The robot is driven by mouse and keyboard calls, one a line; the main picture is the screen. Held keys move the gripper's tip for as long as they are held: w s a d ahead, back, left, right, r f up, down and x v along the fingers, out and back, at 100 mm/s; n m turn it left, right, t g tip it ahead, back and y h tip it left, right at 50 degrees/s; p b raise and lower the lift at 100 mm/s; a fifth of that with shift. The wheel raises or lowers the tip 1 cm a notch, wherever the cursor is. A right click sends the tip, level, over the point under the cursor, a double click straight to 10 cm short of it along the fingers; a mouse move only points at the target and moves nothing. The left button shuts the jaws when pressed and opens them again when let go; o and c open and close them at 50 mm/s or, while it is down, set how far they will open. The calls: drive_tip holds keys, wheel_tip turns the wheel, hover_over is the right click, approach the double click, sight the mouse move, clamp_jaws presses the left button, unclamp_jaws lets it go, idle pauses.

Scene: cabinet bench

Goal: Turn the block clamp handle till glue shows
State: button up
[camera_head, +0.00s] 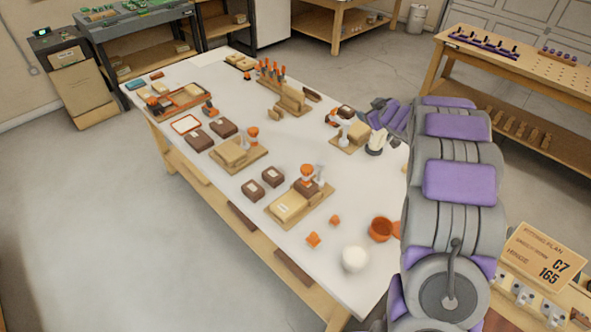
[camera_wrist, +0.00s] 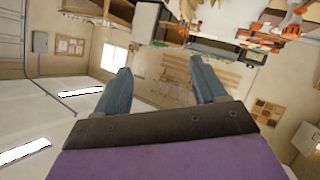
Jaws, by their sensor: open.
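Several wooden clamp fixtures with orange knobs stand on the white bench. One, with a dark block and a pale base (camera_head: 290,206), is at the near middle. Another wooden fixture (camera_head: 232,152) with an orange knob sits left of the middle. A third fixture (camera_head: 345,140) with a dark block is at the right, close to the end of my arm. I cannot tell which is the block clamp, and no glue can be made out. My gripper (camera_wrist: 160,68) is open and empty in the wrist view, apart from any clamp handle; its fingers are unclear in the head view.
An orange cup (camera_head: 381,229) and a white ball-like thing (camera_head: 355,259) are near the front right bench edge. Dark boxes (camera_head: 198,140) and an orange-rimmed tray (camera_head: 185,99) lie on the left side. A second bench (camera_head: 540,75) stands at the right.

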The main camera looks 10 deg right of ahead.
wheel_tip(320, 180, down, 5)
drive_tip(key=d+n+y, duration=0.2)
drive_tip(key=y, duration=0.1)
drive_tip(key=n+g+y, duration=0.5)
drive_tip(key=g+y, duration=0.1)
drive_tip(key=y, duration=0.6)
approach(302, 168)
drive_tip(key=b+x, duration=0.1)
drive_tip(key=x, duration=0.2)
drive_tip(key=b+x, duration=0.1)
drive_tip(key=x, duration=0.3)
drive_tip(key=f+b+x, duration=0.1)
drive_tip(key=x, duration=0.3)
drive_tip(key=shift+w+d, duration=0.1)
drive_tip(key=shift+w, duration=0.15)
drive_tip(key=shift+d, duration=0.5)
drive_tip(key=shift+c, duration=0.6)
drive_tip(key=shift+d, duration=0.25)
drive_tip(key=shift+c, duration=1.4)
drive_tip(key=shift+a, duration=0.4)
drive_tip(key=c, duration=0.5)
drive_tip(key=shift+c, duration=0.4)
